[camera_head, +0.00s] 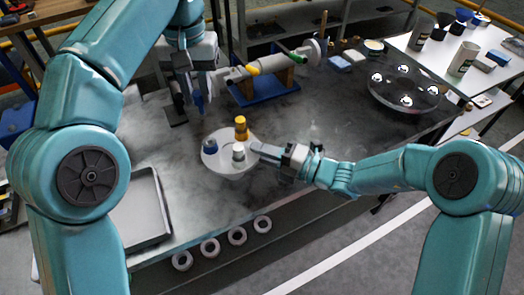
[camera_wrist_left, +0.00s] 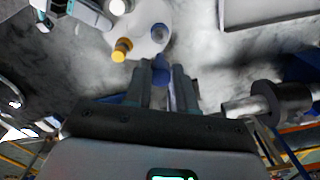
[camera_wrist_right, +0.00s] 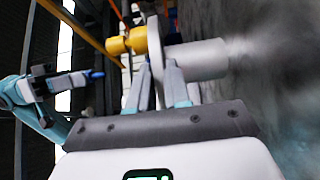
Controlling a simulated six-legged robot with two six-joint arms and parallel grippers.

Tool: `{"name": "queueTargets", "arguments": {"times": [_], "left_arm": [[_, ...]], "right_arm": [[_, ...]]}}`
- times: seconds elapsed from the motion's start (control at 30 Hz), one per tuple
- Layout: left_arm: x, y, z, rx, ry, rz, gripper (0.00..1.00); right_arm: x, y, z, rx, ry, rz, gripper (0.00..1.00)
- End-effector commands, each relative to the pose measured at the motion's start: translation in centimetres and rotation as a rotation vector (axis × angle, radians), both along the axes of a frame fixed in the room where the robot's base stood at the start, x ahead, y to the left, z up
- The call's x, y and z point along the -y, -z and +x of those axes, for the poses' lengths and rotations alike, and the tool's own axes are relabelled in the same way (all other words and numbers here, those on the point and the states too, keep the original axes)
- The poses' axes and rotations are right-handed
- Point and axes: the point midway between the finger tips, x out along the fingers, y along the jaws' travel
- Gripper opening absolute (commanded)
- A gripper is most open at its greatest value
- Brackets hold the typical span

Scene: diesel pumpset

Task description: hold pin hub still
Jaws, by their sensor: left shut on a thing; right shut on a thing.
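My right gripper (camera_head: 258,149) is shut on the disc's right edge; the right wrist view shows the disc (camera_wrist_right: 155,45) edge-on between the fingertips (camera_wrist_right: 158,72). My left gripper (camera_head: 198,101) hangs behind and left of the hub, apart from it. It is shut on a small blue piece (camera_wrist_left: 161,70), pointing downward.
A shaft assembly on a blue stand (camera_head: 265,88) lies behind the hub. A grey tray (camera_head: 143,212) is at the left front, several rings (camera_head: 237,236) are along the front, and a glassy round plate (camera_head: 403,92) is at the right. The bench right of the hub is clear.

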Motion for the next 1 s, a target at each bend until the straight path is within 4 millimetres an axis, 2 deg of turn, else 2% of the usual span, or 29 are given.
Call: {"name": "queueTargets", "arguments": {"times": [0.7, 0.73, 0.77, 0.8, 1.0], "left_arm": [[0.00, -0.02, 0.00, 0.000, 0.000, 0.000, 0.00], [0.00, -0.02, 0.00, 0.000, 0.000, 0.000, 0.00], [0.00, -0.02, 0.00, 0.000, 0.000, 0.000, 0.00], [0.00, -0.02, 0.00, 0.000, 0.000, 0.000, 0.00], [0.00, -0.02, 0.00, 0.000, 0.000, 0.000, 0.00]], "right_arm": [[0.05, 0.01, 0.04, 0.000, 0.001, 0.000, 0.00], [0.05, 0.01, 0.04, 0.000, 0.001, 0.000, 0.20], [0.05, 0.01, 0.04, 0.000, 0.001, 0.000, 0.30], [0.04, 0.00, 0.03, 0.000, 0.001, 0.000, 0.34], [0.03, 0.00, 0.02, 0.000, 0.001, 0.000, 0.34]]}}
